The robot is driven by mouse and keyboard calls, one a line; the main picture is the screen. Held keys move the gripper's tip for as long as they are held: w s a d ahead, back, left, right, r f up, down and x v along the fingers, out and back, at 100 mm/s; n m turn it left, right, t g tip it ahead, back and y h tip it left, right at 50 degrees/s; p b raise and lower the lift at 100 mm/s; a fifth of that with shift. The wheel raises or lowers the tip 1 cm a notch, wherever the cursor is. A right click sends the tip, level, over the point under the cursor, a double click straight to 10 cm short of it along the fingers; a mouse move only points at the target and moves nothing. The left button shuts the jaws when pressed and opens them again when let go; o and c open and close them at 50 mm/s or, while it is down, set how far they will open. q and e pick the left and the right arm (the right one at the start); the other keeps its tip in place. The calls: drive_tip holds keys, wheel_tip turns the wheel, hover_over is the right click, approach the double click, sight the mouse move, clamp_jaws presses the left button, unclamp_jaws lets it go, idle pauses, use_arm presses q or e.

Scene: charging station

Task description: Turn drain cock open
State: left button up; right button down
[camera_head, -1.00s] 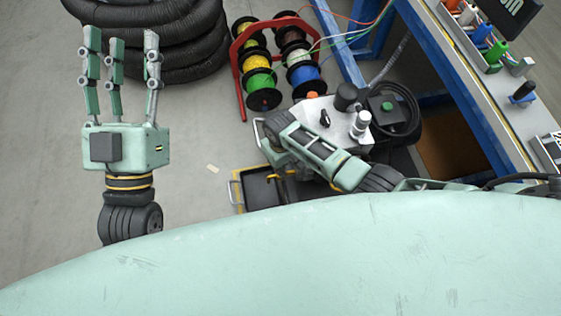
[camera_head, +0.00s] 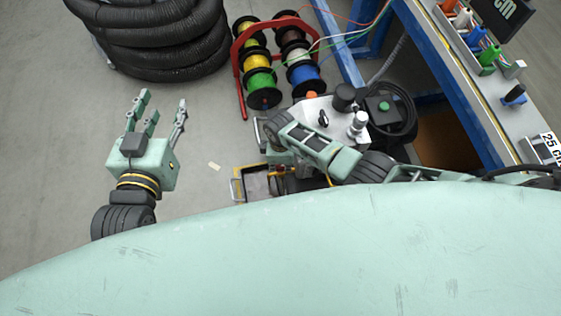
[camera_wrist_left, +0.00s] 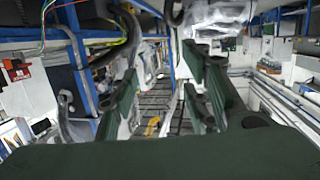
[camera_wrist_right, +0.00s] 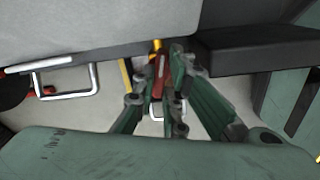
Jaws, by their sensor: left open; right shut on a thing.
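The drain cock shows in the right wrist view as a red lever (camera_wrist_right: 158,78) below a small brass-coloured part (camera_wrist_right: 155,47), under the edge of a grey metal body. My right gripper (camera_wrist_right: 163,90) is shut on the red lever, with its green fingers around it; they partly hide the lever, so its exact angle is hard to tell. In the head view my right arm reaches down beside the grey machine (camera_head: 315,110) and hides the cock. My left gripper (camera_head: 160,108) is open and empty over the floor at the left, well apart from the machine.
A black tray with a yellow edge (camera_head: 238,187) lies on the floor below the machine. A red rack of cable spools (camera_head: 237,65) and a stack of black hoses (camera_head: 160,40) stand behind. A blue-framed workbench (camera_head: 450,75) is at the right. Floor at the left is clear.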

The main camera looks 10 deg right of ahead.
use_arm(q)
drive_tip(key=shift+s+a+f+g, duration=0.1)
drive_tip(key=shift+f+g, duration=0.2)
drive_tip(key=shift+f, duration=0.15)
use_arm(e)
drive_tip(key=shift+n, duration=1.6)
drive_tip(key=c, duration=1.8)
unclamp_jaws()
use_arm(q)
drive_tip(key=shift+s+f, duration=0.1)
drive_tip(key=shift+f, duration=0.05)
use_arm(e)
wheel_tip(320, 180, up, 12)
drive_tip(key=shift+a, duration=0.1)
